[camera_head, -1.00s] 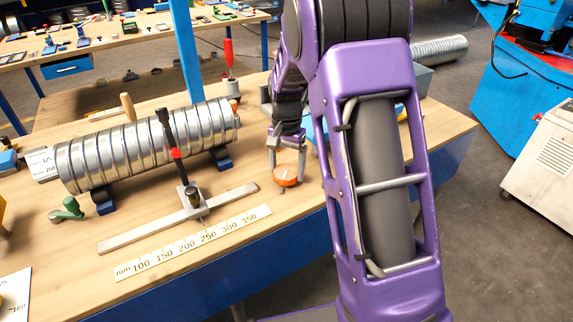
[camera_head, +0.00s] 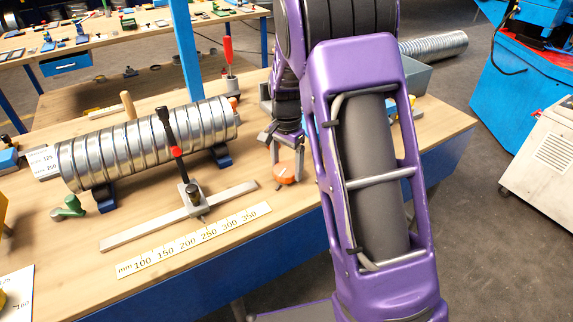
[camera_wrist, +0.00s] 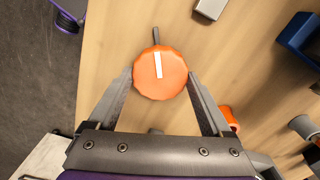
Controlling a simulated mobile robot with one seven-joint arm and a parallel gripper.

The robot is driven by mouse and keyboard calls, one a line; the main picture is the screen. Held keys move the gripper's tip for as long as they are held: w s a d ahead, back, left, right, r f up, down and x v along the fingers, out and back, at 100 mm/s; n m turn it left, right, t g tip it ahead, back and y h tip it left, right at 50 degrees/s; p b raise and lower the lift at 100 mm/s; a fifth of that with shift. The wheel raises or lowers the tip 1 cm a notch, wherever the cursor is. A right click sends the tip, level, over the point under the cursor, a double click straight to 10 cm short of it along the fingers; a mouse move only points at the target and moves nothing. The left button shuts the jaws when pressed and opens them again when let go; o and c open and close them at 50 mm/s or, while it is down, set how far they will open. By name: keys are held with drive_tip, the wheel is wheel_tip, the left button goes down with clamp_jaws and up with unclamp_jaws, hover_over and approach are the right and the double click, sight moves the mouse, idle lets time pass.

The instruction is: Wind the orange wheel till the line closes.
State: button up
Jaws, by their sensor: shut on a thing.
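The orange wheel (camera_head: 286,172) is on the bench toward its front edge, right of the ruler. In the wrist view the wheel (camera_wrist: 174,80) is round with a ridged rim and a white line (camera_wrist: 158,65) on its face. A dark grey bar (camera_wrist: 155,36) sticks out past the rim, and the white line points roughly along it. A narrow orange strip separates the two. My gripper (camera_wrist: 160,82) is shut on the wheel, one finger on each side of the rim. In the head view my arm partly covers the area beside the gripper (camera_head: 286,160).
Left of the wheel lies a silver spiral duct (camera_head: 140,145) on blue supports, with a black-and-red lever (camera_head: 170,135) before it. A ruler strip (camera_head: 195,240) lies in front. A red-handled tool (camera_head: 229,58) stands behind.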

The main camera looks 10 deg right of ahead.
sight(287, 168)
drive_tip(key=o, duration=1.2)
drive_tip(key=shift+c, duration=0.2)
wheel_tip(287, 168, up, 18)
drive_tip(key=p, duration=0.1)
drive_tip(key=shift+f, duration=0.25)
